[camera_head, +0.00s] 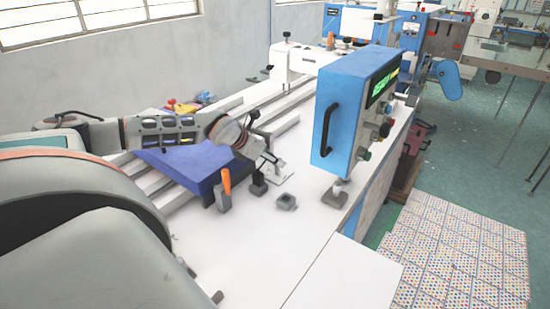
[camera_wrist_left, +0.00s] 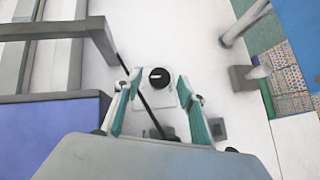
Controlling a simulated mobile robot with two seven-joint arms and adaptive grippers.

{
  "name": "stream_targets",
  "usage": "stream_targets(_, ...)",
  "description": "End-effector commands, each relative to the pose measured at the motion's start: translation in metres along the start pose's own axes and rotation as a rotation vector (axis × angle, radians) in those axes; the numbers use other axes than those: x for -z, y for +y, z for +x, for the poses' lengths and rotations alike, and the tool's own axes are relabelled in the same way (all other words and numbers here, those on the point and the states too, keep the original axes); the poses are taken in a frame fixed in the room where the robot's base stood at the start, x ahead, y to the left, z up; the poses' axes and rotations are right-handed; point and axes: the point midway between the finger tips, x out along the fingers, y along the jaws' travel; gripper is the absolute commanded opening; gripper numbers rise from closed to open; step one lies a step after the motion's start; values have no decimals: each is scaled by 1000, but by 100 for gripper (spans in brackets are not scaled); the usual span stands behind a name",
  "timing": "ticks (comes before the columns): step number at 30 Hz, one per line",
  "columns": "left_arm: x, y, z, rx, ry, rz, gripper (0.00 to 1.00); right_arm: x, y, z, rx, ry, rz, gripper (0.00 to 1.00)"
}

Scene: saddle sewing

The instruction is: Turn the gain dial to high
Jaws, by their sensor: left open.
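The gain dial (camera_wrist_left: 159,77) is a round black knob with a white pointer mark on a pale square plate (camera_wrist_left: 162,99). In the left wrist view it sits between the tips of my left gripper (camera_wrist_left: 159,82), apart from both fingers. The mark lies nearly level in that view; no scale labels can be read. In the head view my left gripper (camera_head: 268,158) is open and reaches down over the pale plate (camera_head: 276,174), and the knob is hard to make out there. My right gripper is not in view.
A blue control box (camera_head: 345,110) with a green display stands on a post to the right. A dark blue block (camera_head: 190,168), an orange-handled lever (camera_head: 227,184) and a small grey square part (camera_head: 287,202) are close by. The white tabletop (camera_head: 270,245) is clear in front.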

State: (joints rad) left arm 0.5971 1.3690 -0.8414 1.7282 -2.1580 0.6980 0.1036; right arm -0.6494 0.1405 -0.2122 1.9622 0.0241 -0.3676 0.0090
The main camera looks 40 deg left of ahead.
Motion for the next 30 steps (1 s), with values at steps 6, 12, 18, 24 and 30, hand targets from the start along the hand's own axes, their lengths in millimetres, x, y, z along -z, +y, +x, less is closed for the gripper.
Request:
stream_targets(6, -1, -1, 13, 0, -1, 2, 40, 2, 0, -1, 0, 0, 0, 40)
stream_targets(12, 0, 0, 14, 0, -1, 2, 40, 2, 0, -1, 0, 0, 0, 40)
stream_targets(18, 0, 0, 14, 0, -1, 2, 4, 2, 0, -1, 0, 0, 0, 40)
stream_targets(24, 0, 0, 14, 1, -1, 3, 3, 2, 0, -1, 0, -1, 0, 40)
stream_targets(30, -1, 1, 13, 17, -1, 17, 3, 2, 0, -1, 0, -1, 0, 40)
